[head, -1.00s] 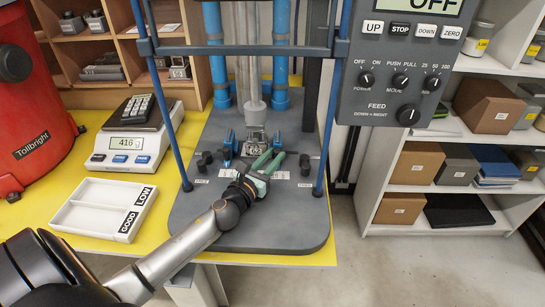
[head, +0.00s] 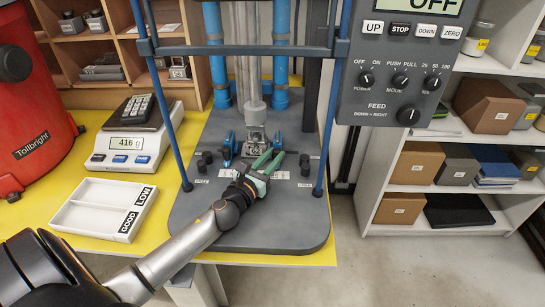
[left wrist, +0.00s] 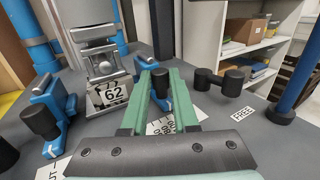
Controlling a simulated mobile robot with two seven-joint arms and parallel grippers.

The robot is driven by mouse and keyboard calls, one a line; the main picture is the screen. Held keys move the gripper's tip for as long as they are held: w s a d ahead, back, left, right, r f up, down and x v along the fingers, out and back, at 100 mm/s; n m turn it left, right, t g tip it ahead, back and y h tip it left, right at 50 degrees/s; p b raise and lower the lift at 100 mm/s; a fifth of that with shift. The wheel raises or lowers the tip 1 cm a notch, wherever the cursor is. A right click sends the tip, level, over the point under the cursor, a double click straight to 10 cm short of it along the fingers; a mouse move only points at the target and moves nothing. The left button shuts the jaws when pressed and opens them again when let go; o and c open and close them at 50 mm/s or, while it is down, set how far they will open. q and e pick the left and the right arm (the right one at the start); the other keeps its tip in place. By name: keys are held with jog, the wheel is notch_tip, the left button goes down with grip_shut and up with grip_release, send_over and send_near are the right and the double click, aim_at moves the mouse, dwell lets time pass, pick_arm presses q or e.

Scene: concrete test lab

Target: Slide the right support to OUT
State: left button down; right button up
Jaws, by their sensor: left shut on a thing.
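My left gripper (head: 271,158), with green fingers, reaches in low over the grey machine base. In the left wrist view the fingers (left wrist: 157,85) are shut on the black knob (left wrist: 155,79) of the right support. The blue right support (head: 278,141) stands just beyond the fingertips, and the fingers hide part of it. The matching left support (head: 228,149) stands apart on the left; it also shows in the left wrist view (left wrist: 46,113). A printed label (left wrist: 164,125) lies under the fingers, partly covered. My right gripper is not in view.
A metal block marked 62 (left wrist: 112,90) sits between the supports under the vertical ram (head: 255,105). A black double knob (left wrist: 220,80) stands right, near a FREE label (left wrist: 277,115). Blue posts (head: 323,150) flank the base. A scale (head: 129,142) and sorting tray (head: 103,210) stand left.

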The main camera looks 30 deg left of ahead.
pick_arm(q)
jog(key=shift+d, duration=0.1)
jog(key=shift+w+d, duration=0.25)
jog(key=shift+d, duration=0.1)
jog(key=shift+w+d, duration=0.25)
jog(key=shift+d, duration=0.1)
jog(key=c, duration=0.7)
grip_release()
jog(key=s, duration=0.3)
jog(key=s+b, duration=0.1)
jog(key=s, duration=0.3)
jog(key=s+d, duration=0.1)
jog(key=s, duration=0.3)
jog(key=shift+s+f, duration=0.1)
jog(key=shift+s, duration=0.7)
